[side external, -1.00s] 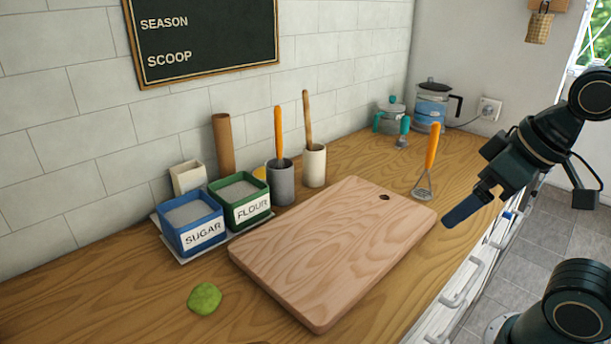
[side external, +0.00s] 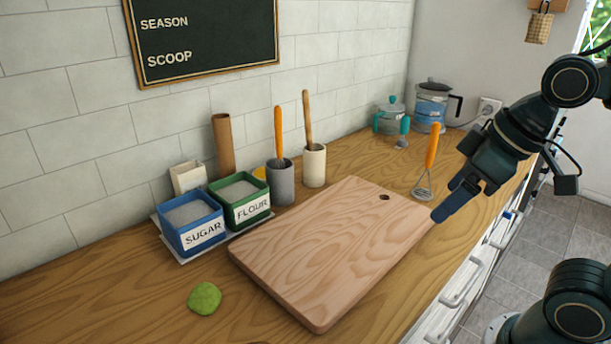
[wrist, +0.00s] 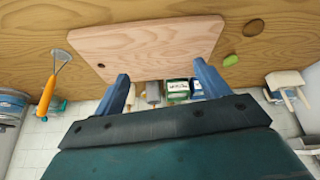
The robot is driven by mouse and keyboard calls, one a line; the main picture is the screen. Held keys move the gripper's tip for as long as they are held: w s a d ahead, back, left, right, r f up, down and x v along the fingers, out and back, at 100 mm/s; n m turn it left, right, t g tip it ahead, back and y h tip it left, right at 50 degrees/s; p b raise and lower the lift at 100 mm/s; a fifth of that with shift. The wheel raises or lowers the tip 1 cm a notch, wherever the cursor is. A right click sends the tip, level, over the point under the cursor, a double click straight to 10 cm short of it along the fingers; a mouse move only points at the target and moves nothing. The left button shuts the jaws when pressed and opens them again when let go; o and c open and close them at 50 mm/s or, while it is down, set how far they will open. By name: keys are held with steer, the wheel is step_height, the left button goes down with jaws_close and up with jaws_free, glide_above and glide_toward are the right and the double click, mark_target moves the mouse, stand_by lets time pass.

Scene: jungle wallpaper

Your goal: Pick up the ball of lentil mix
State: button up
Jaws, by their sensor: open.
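The ball of lentil mix (side external: 204,298) is a small green lump on the wooden counter, left of the cutting board's near end. In the wrist view a green lump (wrist: 230,60) lies beside the board, and a darker brown lump (wrist: 253,28) lies near it. My gripper (side external: 440,216) is in the air by the right edge of the board, well away from the ball. In the wrist view its two blue fingers (wrist: 160,82) are spread apart with nothing between them.
The cutting board (side external: 335,250) lies mid-counter. Behind it stand the sugar box (side external: 192,226), flour box (side external: 241,203), grey holder (side external: 281,184) and cream holder (side external: 314,166). An orange-handled masher (side external: 430,160) stands near my gripper. The counter around the ball is clear.

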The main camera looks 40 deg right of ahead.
steer(key=w+a+f+n+g+y, duration=0.1)
steer(key=w+a+f+n+g, duration=0.1)
steer(key=a, duration=0.6)
steer(key=w+a+f+n+g+y, duration=0.1)
steer(key=w+a+f+n, duration=0.3)
steer(key=w+a+n, duration=0.2)
steer(key=w+a+f+n+g+y, duration=0.2)
steer(key=w+a+n, duration=0.3)
steer(key=a+n, duration=0.4)
steer(key=shift+a+f+g, duration=0.3)
steer(key=shift+a+f, duration=0.1)
steer(key=shift+a, duration=0.15)
steer(key=shift+x, duration=4.25)
steer(key=shift+f, duration=0.15)
steer(key=shift+x, duration=2.45)
steer(key=shift+a, duration=0.1)
steer(key=shift+c, duration=0.2)
